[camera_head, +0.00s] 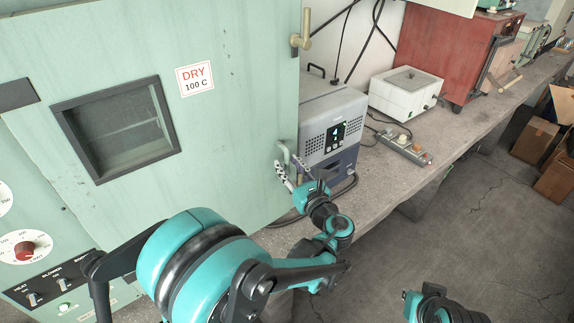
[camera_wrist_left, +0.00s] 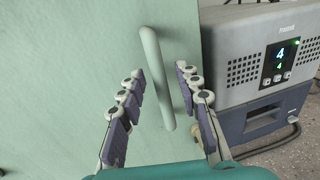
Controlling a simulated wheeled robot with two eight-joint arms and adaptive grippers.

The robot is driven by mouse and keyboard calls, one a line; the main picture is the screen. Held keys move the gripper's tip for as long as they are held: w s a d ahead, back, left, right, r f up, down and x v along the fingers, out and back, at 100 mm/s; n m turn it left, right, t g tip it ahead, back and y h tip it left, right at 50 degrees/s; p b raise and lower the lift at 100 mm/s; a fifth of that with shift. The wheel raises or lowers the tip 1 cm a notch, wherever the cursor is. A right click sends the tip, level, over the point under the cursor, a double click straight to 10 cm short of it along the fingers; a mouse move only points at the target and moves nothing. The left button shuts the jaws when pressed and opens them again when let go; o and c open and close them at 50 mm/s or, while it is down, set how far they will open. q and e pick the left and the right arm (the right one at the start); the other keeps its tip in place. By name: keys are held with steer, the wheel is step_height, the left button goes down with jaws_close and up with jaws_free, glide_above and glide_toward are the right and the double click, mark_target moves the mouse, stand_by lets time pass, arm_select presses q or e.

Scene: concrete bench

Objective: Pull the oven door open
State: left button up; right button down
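The oven door (camera_head: 235,120) is a large pale green panel with a dark-framed window (camera_head: 118,128) and a "DRY 100 C" label. It looks shut. A pale green bar handle (camera_wrist_left: 157,78) stands on the door near its right edge; it also shows in the head view (camera_head: 284,154). My left gripper (camera_head: 281,172) is at the handle's lower part. In the left wrist view my left gripper (camera_wrist_left: 160,88) is open, with the handle between its two fingers and gaps visible on both sides. My right gripper's fingers are not seen.
A brass latch (camera_head: 301,40) is high on the door's right edge. A grey device with a lit display (camera_head: 337,134) stands close right of the door. Beyond are a white box (camera_head: 405,93), a power strip (camera_head: 404,145) and a red cabinet (camera_head: 450,50).

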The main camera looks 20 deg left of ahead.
arm_select(q)
steer(key=shift+w+a, duration=0.45)
steer(key=shift+w, duration=0.05)
steer(key=shift+c, duration=0.3)
jaws_close()
steer(key=shift+s+d, duration=0.1)
